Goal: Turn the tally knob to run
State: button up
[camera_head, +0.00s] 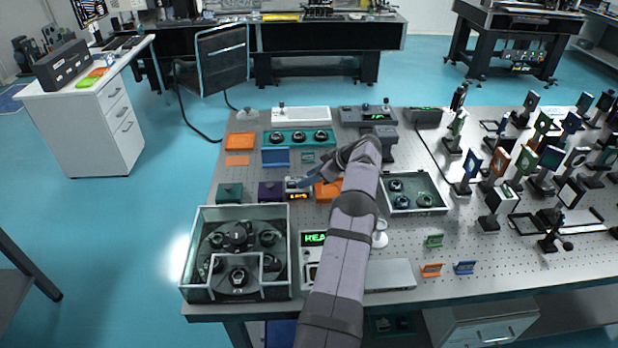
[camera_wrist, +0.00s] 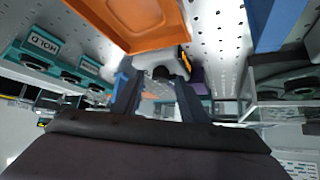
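The tally unit is a small grey box (camera_head: 298,194) with an orange-lit display, near the middle of the table in the head view. In the wrist view its grey body (camera_wrist: 155,58) and a dark round knob (camera_wrist: 161,72) show between my fingers. My gripper (camera_head: 307,184) is low beside the tally unit and partly covers it in the head view. In the wrist view my gripper (camera_wrist: 156,84) has its two fingers apart, one on each side of the knob. I cannot tell whether they touch it. The knob's marking is not readable.
An orange tray (camera_wrist: 140,20) lies close to the tally unit. A purple box (camera_head: 271,191) stands at its left. A glass-walled case (camera_head: 192,262) and a glass tray (camera_head: 438,190) stand nearby.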

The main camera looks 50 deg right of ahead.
jog(key=b+v, duration=0.1)
jog(key=v, duration=0.6)
jog(key=shift+b, duration=0.4)
jog(key=shift+r, duration=0.1)
